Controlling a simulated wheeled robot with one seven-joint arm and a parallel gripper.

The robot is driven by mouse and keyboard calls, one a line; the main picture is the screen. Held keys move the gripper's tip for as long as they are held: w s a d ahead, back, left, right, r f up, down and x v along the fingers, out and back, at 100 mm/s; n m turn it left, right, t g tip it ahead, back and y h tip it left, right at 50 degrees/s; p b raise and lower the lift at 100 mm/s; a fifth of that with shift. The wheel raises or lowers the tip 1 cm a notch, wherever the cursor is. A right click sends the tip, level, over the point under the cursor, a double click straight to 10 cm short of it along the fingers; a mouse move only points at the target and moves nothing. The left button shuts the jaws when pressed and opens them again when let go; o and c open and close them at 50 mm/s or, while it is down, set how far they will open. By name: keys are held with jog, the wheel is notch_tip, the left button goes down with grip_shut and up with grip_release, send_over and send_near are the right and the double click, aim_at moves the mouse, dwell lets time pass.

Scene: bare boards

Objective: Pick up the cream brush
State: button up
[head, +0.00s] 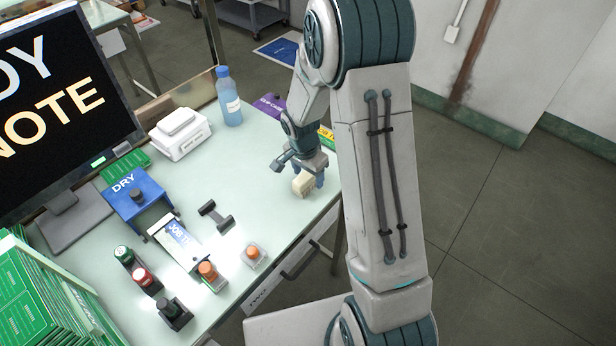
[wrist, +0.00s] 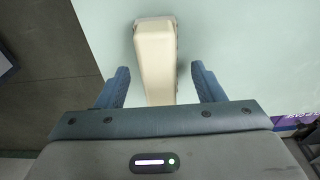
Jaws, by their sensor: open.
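The cream brush (head: 303,185) is a small cream block on the pale table, near its right edge. In the wrist view the brush (wrist: 156,60) runs lengthwise away from me, its near end between my two blue fingers. My gripper (wrist: 161,82) is open, with a gap on each side of the brush. In the head view my gripper (head: 307,176) is low over the table at the brush and partly covers it. I cannot tell how far the fingertips are above the table top.
A blue bottle (head: 229,97), a white scale-like box (head: 180,132) and a blue DRY box (head: 137,196) stand to the left. A dark small stand (head: 216,215) and an orange-topped jar (head: 253,254) are nearer. The table around the brush is mostly clear.

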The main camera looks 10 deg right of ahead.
jog(key=shift+d+f, duration=0.1)
jog(key=shift+f, duration=0.75)
jog(key=c, duration=1.1)
jog(key=shift+r, duration=0.15)
jog(key=shift+w+r, duration=0.1)
jog(key=shift+r, duration=0.45)
notch_tip(320, 180, up, 3)
jog(key=shift+f+b, duration=0.2)
jog(key=shift+b, duration=0.2)
jog(key=s+d+r, duration=0.2)
jog(key=d, duration=0.1)
jog(key=s+d+r+b, duration=0.1)
jog(key=s+d+r, duration=0.1)
jog(key=s, duration=0.1)
jog(key=s+d+r, duration=0.3)
jog(key=shift+d+b, duration=0.3)
jog(key=shift+o, duration=0.7)
